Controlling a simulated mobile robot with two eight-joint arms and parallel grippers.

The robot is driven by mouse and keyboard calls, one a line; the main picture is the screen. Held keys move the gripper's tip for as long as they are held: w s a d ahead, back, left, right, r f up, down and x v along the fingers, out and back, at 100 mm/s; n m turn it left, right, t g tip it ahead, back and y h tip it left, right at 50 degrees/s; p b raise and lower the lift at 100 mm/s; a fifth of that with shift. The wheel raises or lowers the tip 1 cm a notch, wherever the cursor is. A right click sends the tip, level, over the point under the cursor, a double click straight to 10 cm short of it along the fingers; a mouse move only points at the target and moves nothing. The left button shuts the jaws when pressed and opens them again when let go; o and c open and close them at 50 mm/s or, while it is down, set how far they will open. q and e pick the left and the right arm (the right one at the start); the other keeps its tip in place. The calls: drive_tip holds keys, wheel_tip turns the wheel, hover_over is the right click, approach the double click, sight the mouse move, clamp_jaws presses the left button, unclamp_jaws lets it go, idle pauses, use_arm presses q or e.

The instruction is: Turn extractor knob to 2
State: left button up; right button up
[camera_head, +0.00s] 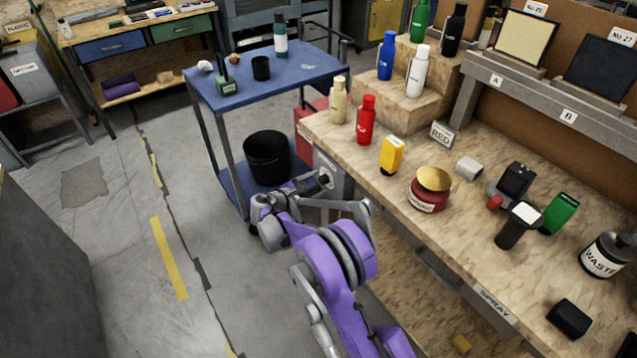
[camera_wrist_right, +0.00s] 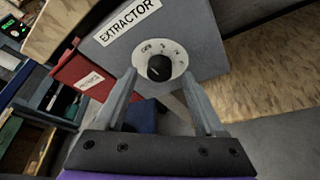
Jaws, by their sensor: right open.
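The grey extractor box (camera_head: 331,172) hangs at the left end of the workbench; its white EXTRACTOR label shows in the right wrist view (camera_wrist_right: 128,20). The black knob (camera_wrist_right: 159,67) sits on a round pale dial (camera_wrist_right: 177,62) with OFF and small numbers along its upper edge. The knob's exact setting is too small to read. My right gripper (camera_wrist_right: 160,76) is open, with one finger on each side of the knob in this view. I cannot tell whether they touch it. In the head view my right gripper (camera_head: 316,183) is at the box's front. My left gripper is out of view.
A blue cart (camera_head: 300,78) with a black bin (camera_head: 267,158) on its lower shelf stands left of my right arm. The workbench (camera_head: 400,200) holds bottles, a red jar (camera_head: 430,189) and tools. A red box (camera_wrist_right: 82,72) is beside the extractor. Open floor lies left.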

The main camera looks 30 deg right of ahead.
drive_tip(key=shift+x, duration=0.85)
clamp_jaws()
